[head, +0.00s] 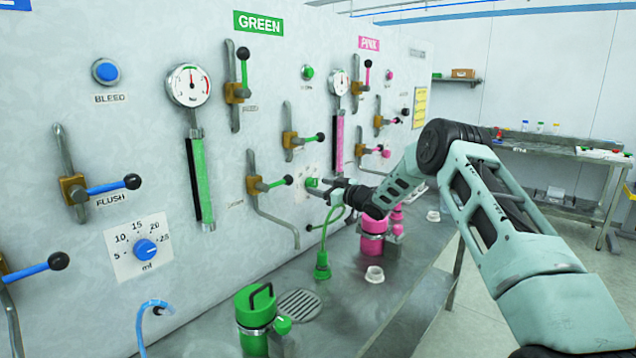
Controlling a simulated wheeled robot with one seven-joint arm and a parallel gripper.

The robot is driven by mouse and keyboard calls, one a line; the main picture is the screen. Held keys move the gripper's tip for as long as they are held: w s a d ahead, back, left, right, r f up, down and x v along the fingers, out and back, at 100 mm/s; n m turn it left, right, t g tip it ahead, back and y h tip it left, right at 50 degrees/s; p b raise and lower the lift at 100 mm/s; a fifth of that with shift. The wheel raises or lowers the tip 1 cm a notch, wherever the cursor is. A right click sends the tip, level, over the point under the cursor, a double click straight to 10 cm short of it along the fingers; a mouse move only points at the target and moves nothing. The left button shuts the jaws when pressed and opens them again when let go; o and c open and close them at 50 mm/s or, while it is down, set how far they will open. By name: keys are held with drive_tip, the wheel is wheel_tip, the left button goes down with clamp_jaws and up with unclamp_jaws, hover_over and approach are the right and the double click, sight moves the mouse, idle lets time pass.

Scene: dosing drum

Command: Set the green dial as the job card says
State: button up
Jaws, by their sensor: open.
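The green dial (312,182) sits on a pale plate low on the wall panel, in the green section, and is small in the head view. My gripper (318,189) is open and right at the dial, its fingers reaching toward the panel from the right. I cannot tell whether the fingers touch the dial or stand around it. The gripper hides part of the plate, and the dial's pointer and numbers cannot be read. A yellow sheet (421,106) hangs further along the wall; its writing is too small to read, and I cannot tell whether it is the job card.
A green-handled lever (268,184) and its bent pipe are left of the dial. A green hose (329,222) hangs below my gripper. A green canister (254,312) and a pink canister (372,238) stand on the bench. A similar blue dial (146,250) is at left.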

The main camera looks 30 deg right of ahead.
drive_tip(key=shift+x, duration=0.9)
drive_tip(key=c, duration=1)
